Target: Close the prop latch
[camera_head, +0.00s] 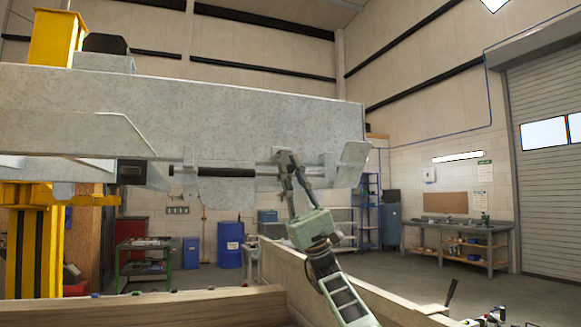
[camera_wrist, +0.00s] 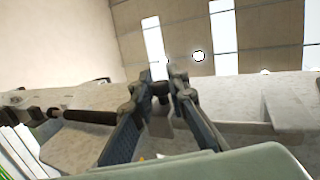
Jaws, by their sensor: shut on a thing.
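The prop latch (camera_head: 228,172) is a horizontal rod with a black sleeve, set along the lower edge of the grey galvanized trailer frame (camera_head: 250,120). The latch also shows in the wrist view (camera_wrist: 90,116), running from the left toward the fingers. My gripper (camera_head: 288,160) reaches up from below at the rod's right part, just left of an angled grey plate (camera_head: 352,155). In the wrist view my gripper (camera_wrist: 163,92) has its two fingers close together around a small latch part. The fingers mostly hide that part, so its exact position cannot be told.
A yellow stand (camera_head: 38,245) supports the left side, and a yellow block (camera_head: 56,38) sits on top of the frame. Wooden boards (camera_head: 150,305) lie below in front. A workbench (camera_head: 460,235), blue barrel (camera_head: 230,245) and shelves stand farther back. Open floor lies to the right.

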